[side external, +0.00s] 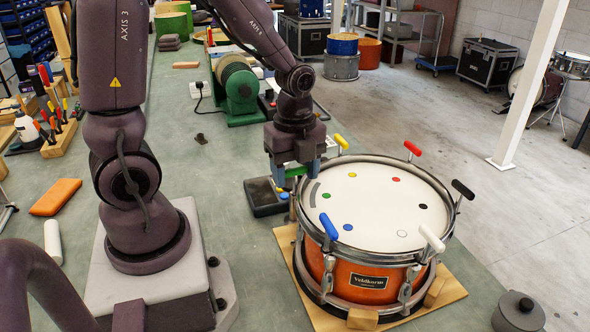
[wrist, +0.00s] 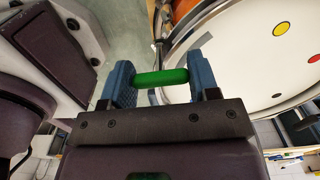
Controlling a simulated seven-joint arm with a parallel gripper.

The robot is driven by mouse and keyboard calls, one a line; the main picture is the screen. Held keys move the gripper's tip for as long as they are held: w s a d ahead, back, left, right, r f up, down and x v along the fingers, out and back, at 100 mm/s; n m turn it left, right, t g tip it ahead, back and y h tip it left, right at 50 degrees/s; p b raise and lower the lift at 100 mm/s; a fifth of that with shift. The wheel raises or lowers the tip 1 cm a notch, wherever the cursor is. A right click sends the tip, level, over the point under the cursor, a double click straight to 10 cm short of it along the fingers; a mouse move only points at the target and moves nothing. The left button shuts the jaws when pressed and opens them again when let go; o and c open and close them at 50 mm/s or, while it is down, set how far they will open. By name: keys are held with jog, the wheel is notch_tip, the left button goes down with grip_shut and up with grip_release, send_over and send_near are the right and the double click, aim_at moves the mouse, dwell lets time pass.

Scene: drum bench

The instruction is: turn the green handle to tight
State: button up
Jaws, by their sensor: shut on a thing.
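The orange drum (side external: 350,281) with a white head (side external: 372,205) sits on a wooden board (side external: 448,292) at the bench's right side. The green handle (wrist: 162,77) is at the drum's rim on the side nearest my arm; only a bit of it shows in the side view (side external: 297,171). My gripper (side external: 299,177) is shut on it, with one blue finger at each end of the bar in the wrist view. A dark grey arc mark (side external: 313,194) lies on the head close to the handle.
Other rim handles are yellow (side external: 341,141), red (side external: 412,148), black (side external: 463,189), white (side external: 432,238) and blue (side external: 329,226). A dark pad with buttons (side external: 263,200) lies left of the drum. A grey pot (side external: 518,312) stands at the front right.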

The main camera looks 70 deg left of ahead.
aim_at(296, 168)
jog(key=o, duration=0.9)
notch_tip(296, 168, up, 13)
jog(key=shift+r, duration=0.1)
jog(key=s+d+r+n+t, duration=0.1)
jog(key=s+d+n+t, duration=0.1)
jog(key=n, duration=0.3)
jog(key=s+d+n+t, duration=0.1)
jog(key=s+d+n, duration=0.1)
jog(key=n, duration=0.4)
jog(key=s+d+r+n+t, duration=0.1)
jog(key=s+n+t, duration=0.1)
jog(key=n, duration=0.4)
jog(key=shift+s+d+r+t, duration=0.1)
jog(key=shift+d+r+t, duration=0.2)
jog(key=shift+d+r, duration=0.1)
